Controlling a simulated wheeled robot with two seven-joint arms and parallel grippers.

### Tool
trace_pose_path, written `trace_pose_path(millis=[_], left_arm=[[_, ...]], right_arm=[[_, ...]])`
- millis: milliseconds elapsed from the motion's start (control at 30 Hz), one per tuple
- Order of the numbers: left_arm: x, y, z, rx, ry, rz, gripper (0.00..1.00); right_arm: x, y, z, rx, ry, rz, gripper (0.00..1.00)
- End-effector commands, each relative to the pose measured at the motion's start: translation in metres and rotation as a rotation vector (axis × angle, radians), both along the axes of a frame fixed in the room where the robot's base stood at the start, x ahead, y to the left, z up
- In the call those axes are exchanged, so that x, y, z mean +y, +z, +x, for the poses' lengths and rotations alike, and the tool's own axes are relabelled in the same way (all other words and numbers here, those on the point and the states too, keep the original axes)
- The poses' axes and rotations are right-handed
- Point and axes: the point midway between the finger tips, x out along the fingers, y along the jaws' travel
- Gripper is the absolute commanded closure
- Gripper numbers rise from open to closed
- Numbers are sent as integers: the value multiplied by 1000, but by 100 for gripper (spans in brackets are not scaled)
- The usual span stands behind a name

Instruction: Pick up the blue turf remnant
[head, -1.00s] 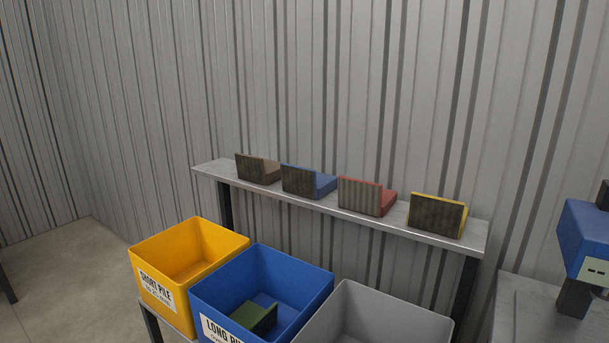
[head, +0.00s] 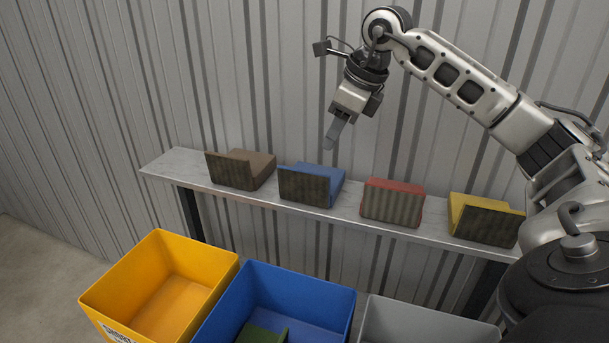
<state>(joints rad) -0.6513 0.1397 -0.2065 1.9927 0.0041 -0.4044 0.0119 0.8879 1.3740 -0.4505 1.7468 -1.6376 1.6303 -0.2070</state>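The blue turf remnant (head: 322,170) lies on the narrow grey shelf (head: 170,163) against the wall, second from the left. It is L-shaped, with a dark pile face turned to the front and blue backing behind. My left gripper is out of view.
A brown remnant (head: 240,168) stands left of the blue one; a red remnant (head: 392,202) and a yellow remnant (head: 486,219) stand right. Below in front are a yellow bin (head: 125,275), a blue bin (head: 300,285) holding a green piece (head: 262,334), and a grey bin (head: 420,320).

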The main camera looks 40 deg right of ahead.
Motion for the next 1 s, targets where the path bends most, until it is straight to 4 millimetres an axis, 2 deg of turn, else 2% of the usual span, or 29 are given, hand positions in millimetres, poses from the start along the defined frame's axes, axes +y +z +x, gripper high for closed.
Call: trace_pose_path(millis=[200, 400, 667, 833, 1000], left_arm=[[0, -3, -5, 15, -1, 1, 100], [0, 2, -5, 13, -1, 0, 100], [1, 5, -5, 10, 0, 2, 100], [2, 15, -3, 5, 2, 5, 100], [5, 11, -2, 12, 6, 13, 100]], right_arm=[[6, -45, 17, 8, 4, 5, 64], [11, -78, 32, 4, 5, 8, 64], [12, -95, 40, 3, 4, 7, 64], [10, -116, 53, 5, 4, 9, 64], [11, -135, 61, 1, 4, 7, 64]])
